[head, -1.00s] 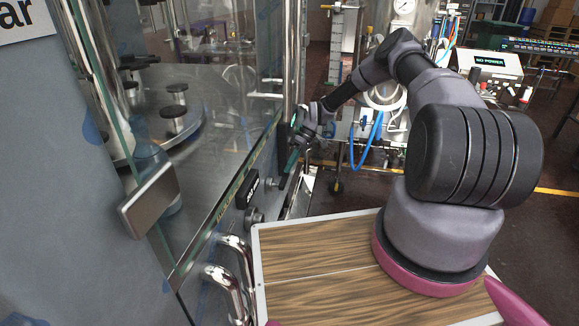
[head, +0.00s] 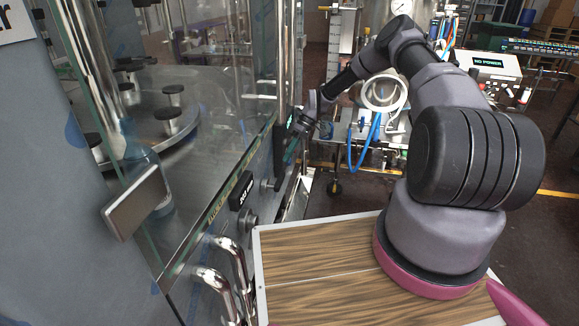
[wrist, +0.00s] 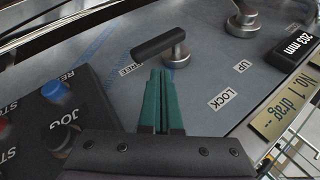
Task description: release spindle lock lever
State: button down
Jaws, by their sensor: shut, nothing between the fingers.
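The lock lever (wrist: 158,43) has a black bar handle on a metal hub and sits on the blue-grey panel in the wrist view. Its handle points left, with its free end beside the FREE label (wrist: 130,69). The LOCK label (wrist: 222,98) is to the lower right of the hub. My gripper (wrist: 160,73) has green fingers, shut together and empty. Their tips are just below the handle and left of the hub; I cannot tell whether they touch it. In the head view my gripper (head: 290,150) is at the machine's front panel, and the lever (head: 266,184) is small there.
A dark button box (wrist: 85,125) with JOG lettering stands left of my fingers. Right of the lever are a second metal knob (wrist: 243,24) and a black 203 mm display (wrist: 300,42). Glass guard panels (head: 215,130) and curved metal handles (head: 232,262) are on the machine's side.

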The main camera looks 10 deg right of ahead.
jog(key=w+d+r, duration=0.3)
jog(key=w+d, duration=0.2)
jog(key=shift+r, duration=0.35)
jog(key=shift+d, duration=0.1)
